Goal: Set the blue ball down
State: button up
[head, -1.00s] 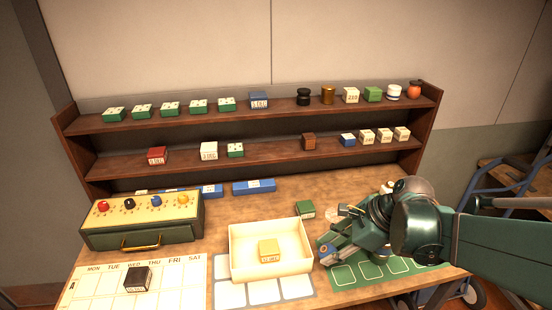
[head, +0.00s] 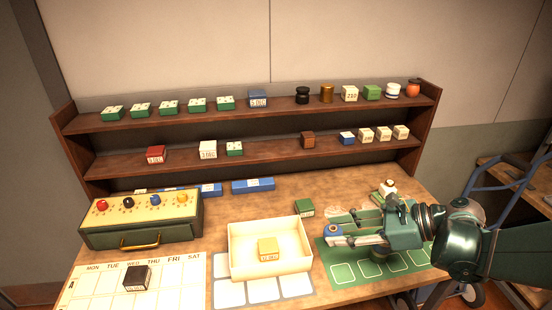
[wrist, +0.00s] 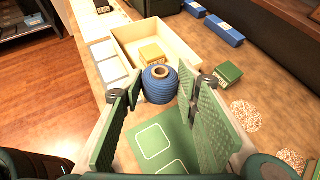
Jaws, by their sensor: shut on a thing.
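The blue ball (wrist: 160,85) is round and ribbed, with a tan-rimmed hole on top. My gripper (wrist: 163,92) is shut on it, one green ridged finger on each side. In the head view, the blue ball (head: 333,230) is at the tip of my gripper, just right of the cream tray and by the green mat's back left corner. My gripper points left and lies nearly level. Its fingers partly cover the ball, and I cannot tell whether the ball touches the surface below.
The cream tray (head: 238,262) holds a yellow box (head: 268,250). The green mat (head: 342,276) has outlined squares. A small green box (head: 305,207) and a pale speckled disc (wrist: 246,115) stand near the ball. A shelf rack (head: 270,150) with small goods runs along the back.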

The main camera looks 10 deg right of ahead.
jog(key=shift+s+d+r+m+t+y, duration=0.1)
jog(key=shift+d+r+m+t+y, duration=0.1)
jog(key=shift+d+r, duration=0.25)
jog(key=shift+s+d+r+m+t+y, duration=0.1)
jog(key=shift+d+r+t, duration=0.1)
jog(key=shift+r, duration=0.45)
jog(key=shift+y, duration=0.3)
jog(key=shift+f, duration=2.4)
jog(key=shift+f, duration=0.2)
jog(key=shift+f+b, duration=1.1)
jog(key=shift+f, duration=1.65)
jog(key=shift+f+b, duration=0.85)
jog(key=shift+f, duration=1.25)
jog(key=shift+f, duration=0.1)
